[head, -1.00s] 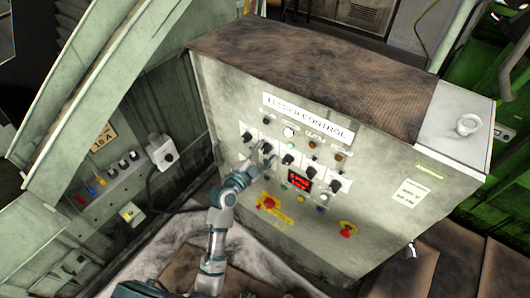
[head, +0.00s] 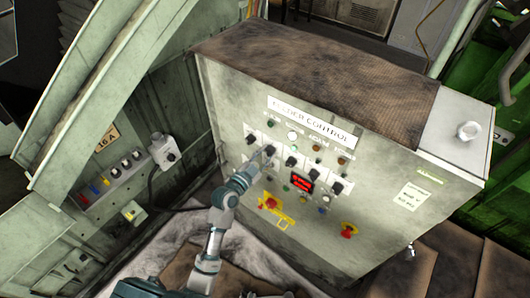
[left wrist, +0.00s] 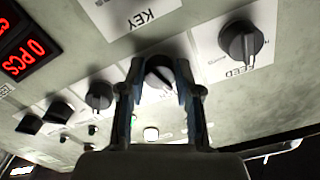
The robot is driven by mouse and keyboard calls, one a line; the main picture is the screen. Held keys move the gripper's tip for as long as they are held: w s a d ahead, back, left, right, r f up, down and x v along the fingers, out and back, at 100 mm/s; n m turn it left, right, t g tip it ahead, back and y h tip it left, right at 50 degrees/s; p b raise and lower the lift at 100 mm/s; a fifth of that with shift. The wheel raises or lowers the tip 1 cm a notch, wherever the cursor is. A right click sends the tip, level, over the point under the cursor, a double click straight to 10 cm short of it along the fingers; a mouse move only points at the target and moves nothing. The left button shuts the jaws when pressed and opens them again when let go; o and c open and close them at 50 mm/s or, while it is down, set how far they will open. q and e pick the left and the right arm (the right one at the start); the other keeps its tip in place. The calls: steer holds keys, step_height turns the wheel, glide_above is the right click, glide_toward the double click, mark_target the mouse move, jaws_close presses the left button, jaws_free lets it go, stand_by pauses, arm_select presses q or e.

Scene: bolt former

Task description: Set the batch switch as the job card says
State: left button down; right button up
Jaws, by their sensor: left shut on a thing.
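The feeder control cabinet (head: 390,215) carries a row of black rotary knobs on white plates. My left gripper (head: 266,153) reaches the second knob from the left. In the left wrist view, my left gripper (left wrist: 160,85) has a finger on each side of a black knob with a pale pointer (left wrist: 160,73) and is shut on it. That knob's label is hidden. A knob marked FEED (left wrist: 238,43) is beside it, apart from the fingers. A card (head: 411,196) is on the cabinet's right side, its text too small to read. My right gripper is not in view.
A red display (head: 301,183) sits below the knobs and reads 0 PCS in the left wrist view (left wrist: 36,50). A grey switch box (head: 163,151) is on the left wall.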

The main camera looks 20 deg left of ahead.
arm_select(q)
steer(key=n+p, duration=0.2)
steer(key=n, duration=0.1)
steer(key=shift+r, duration=0.25)
steer(key=shift+n+p, duration=0.6)
steer(key=shift+n, duration=0.7)
steer(key=shift+r, duration=0.1)
steer(key=c, duration=0.8)
jaws_free()
steer(key=shift+d, duration=0.1)
steer(key=v, duration=1.2)
steer(key=shift+f, duration=0.2)
